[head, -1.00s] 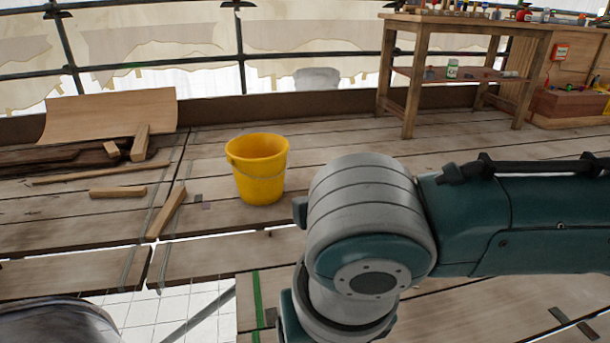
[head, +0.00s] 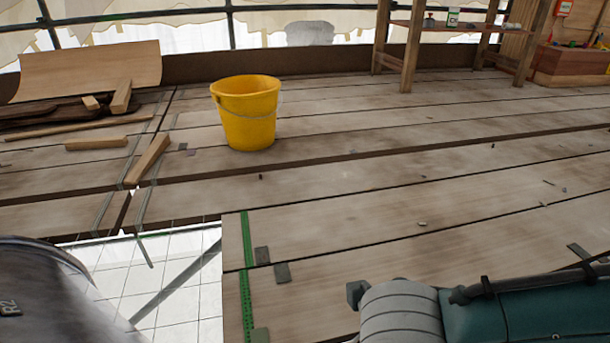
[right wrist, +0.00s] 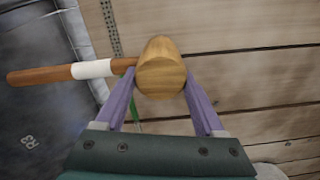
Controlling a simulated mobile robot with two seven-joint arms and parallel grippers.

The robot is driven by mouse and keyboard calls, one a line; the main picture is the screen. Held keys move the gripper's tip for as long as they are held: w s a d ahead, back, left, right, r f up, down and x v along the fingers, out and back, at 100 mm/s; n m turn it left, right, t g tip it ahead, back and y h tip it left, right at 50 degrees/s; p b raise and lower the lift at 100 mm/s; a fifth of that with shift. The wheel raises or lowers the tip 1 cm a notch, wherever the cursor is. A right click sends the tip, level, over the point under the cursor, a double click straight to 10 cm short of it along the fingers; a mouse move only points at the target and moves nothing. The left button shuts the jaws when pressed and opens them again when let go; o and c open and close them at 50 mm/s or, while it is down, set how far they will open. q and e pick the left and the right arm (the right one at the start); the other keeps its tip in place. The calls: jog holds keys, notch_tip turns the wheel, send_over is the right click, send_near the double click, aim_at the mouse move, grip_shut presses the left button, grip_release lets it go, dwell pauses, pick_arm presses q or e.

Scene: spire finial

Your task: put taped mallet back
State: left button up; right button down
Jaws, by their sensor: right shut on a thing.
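The taped mallet shows in the right wrist view, with a rounded wooden head (right wrist: 160,72) and a brown handle with a white tape band (right wrist: 94,69) pointing left. My right gripper (right wrist: 160,82) is shut on the mallet's head, one purple finger on each side. Plank flooring lies below it. In the head view my right arm is at the lower right, and its gripper and the mallet are out of the picture. My left gripper is in neither view.
A yellow bucket (head: 247,115) stands on the planks (head: 350,180). Wood offcuts (head: 147,161) lie at left. A gap in the deck (head: 170,275) opens at lower left, beside a dark rounded object (head: 60,300). A workbench (head: 412,50) stands at the back right.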

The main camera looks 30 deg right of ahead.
notch_tip(320, 180, down, 12)
jog(key=b, duration=0.8)
jog(key=shift+s, duration=0.1)
jog(key=shift+f, duration=0.1)
grip_release()
